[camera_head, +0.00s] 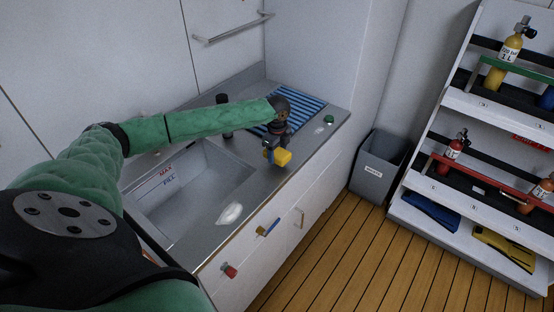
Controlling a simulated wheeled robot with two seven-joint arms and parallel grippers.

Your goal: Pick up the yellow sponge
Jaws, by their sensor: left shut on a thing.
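The yellow sponge (283,157) is a small yellow block near the front edge of the grey counter, right of the sink. My left gripper (272,152) reaches over the counter from the left and is shut on the sponge. The fingers cover part of the sponge. I cannot tell whether the sponge touches the counter or hangs just above it. My right gripper is not in view.
The sink (190,190) lies left of the sponge, with a white object (230,213) on its front rim. A blue striped mat (309,106) lies behind the gripper. A grey bin (376,168) and a rack of cylinders (455,185) stand at the right.

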